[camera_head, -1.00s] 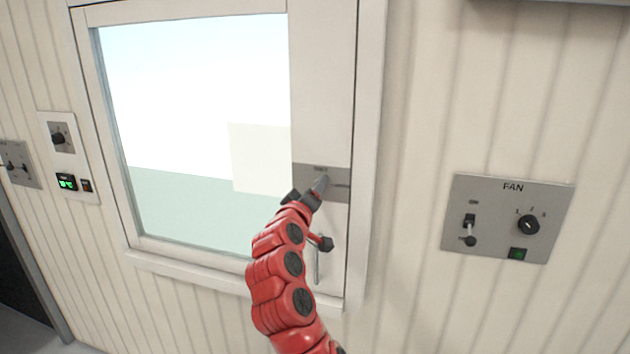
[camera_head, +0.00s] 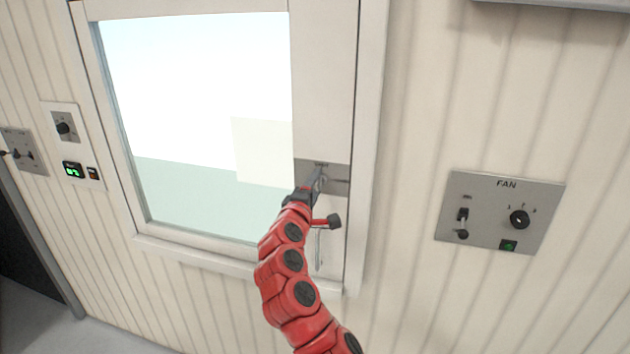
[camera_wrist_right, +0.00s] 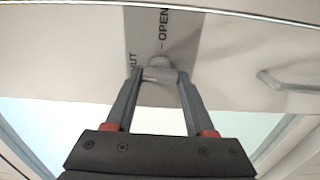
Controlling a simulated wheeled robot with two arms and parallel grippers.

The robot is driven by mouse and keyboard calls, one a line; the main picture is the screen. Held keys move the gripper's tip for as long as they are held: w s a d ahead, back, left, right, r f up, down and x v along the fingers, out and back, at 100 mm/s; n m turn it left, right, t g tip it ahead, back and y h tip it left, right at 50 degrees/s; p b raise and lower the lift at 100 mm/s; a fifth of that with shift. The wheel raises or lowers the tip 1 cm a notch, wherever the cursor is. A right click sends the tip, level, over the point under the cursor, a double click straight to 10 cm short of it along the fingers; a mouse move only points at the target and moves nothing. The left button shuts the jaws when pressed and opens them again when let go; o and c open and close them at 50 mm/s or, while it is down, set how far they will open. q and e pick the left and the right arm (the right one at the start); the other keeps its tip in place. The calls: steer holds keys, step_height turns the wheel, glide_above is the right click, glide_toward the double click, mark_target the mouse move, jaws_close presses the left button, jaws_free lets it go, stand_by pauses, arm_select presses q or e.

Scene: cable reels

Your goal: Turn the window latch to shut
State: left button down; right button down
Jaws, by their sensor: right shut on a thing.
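The window latch has a grey plate (camera_head: 338,179) on the white strip at the right of the window (camera_head: 190,110). In the right wrist view the plate (camera_wrist_right: 190,38) reads "OPEN", and "UT" shows of a second word. A small light-grey latch handle (camera_wrist_right: 160,75) stands out from the plate, between the finger ends. My right gripper (camera_head: 319,176) is at the plate in the head view and hides most of the handle. In the wrist view my right gripper (camera_wrist_right: 159,78) is shut on the handle. My left gripper is not in view.
A fan panel (camera_head: 475,215) with switches and a knob is on the wall at right. A thermostat panel (camera_head: 66,125) and another switch panel (camera_head: 25,150) are at left. A pale bent handle (camera_wrist_right: 285,82) is beside the latch in the wrist view. The ribbed wall between is bare.

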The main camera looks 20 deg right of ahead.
stand_by(0.4)
steer(key=shift+c, duration=1.3)
jaws_free()
steer(key=b+v, duration=0.6)
steer(key=v, duration=1.1)
steer(key=shift+a+b, duration=0.2)
steer(key=shift+b, duration=0.2)
steer(key=shift+s+f, duration=0.1)
